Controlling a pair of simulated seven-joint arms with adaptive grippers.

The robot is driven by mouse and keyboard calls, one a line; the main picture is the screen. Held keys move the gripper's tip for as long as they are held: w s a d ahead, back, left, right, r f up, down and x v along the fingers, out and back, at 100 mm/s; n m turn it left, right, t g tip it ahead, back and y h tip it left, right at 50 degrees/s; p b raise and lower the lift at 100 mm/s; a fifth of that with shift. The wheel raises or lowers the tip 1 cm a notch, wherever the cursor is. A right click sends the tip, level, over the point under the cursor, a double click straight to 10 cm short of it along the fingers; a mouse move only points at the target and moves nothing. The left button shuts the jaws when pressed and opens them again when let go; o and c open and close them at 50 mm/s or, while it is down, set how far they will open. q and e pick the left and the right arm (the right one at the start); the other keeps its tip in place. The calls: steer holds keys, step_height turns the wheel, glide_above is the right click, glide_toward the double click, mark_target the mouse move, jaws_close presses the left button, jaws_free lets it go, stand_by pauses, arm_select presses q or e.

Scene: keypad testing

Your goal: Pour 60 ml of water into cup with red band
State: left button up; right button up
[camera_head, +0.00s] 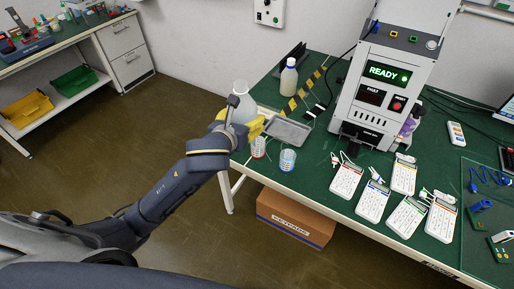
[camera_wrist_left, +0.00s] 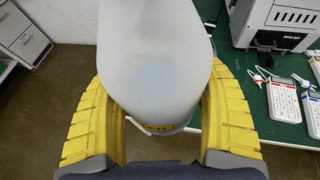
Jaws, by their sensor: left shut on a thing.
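My left gripper (camera_head: 246,124) is shut on a pale, translucent container (camera_head: 243,100) and holds it near the left edge of the green table. In the left wrist view the container (camera_wrist_left: 155,65) fills the middle between the yellow fingers of my left gripper (camera_wrist_left: 162,115). The cup with the red band (camera_head: 258,148) stands on the table just below the gripper, partly hidden by it. A clear cup with blue markings (camera_head: 287,160) stands to its right. The cups do not show in the left wrist view. I cannot tell the water level. My right gripper is not in view.
A grey tray (camera_head: 288,131) lies right behind the cups. A tall test machine (camera_head: 388,75) reads READY. Several white keypads (camera_head: 373,201) with cables lie to the right. A cardboard box (camera_head: 295,217) is under the table.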

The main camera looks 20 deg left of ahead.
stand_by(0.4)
arm_select(q)
steer(key=shift+a, duration=0.25)
steer(key=shift+m+y, duration=0.5)
steer(key=shift+m, duration=0.1)
steer(key=w+a+f, duration=0.3)
steer(key=f, duration=0.3)
steer(key=w+a+f, duration=0.2)
steer(key=w+f, duration=0.1)
steer(key=f, duration=0.3)
steer(key=w+a+f, duration=0.3)
steer(key=w+f, duration=0.1)
steer(key=f, duration=0.3)
steer(key=shift+a, duration=0.35)
steer(key=shift+a+m+y, duration=0.2)
steer(key=shift+m+y, duration=0.1)
steer(key=shift+m, duration=0.2)
steer(key=shift+d+m+y, duration=0.4)
steer(key=shift+d+m, duration=0.1)
steer(key=shift+d, duration=0.05)
steer(key=shift+d+r+m+y, duration=0.1)
steer(key=shift+d+m+y, duration=0.05)
steer(key=shift+m+y, duration=0.3)
steer(key=shift+m, duration=0.45)
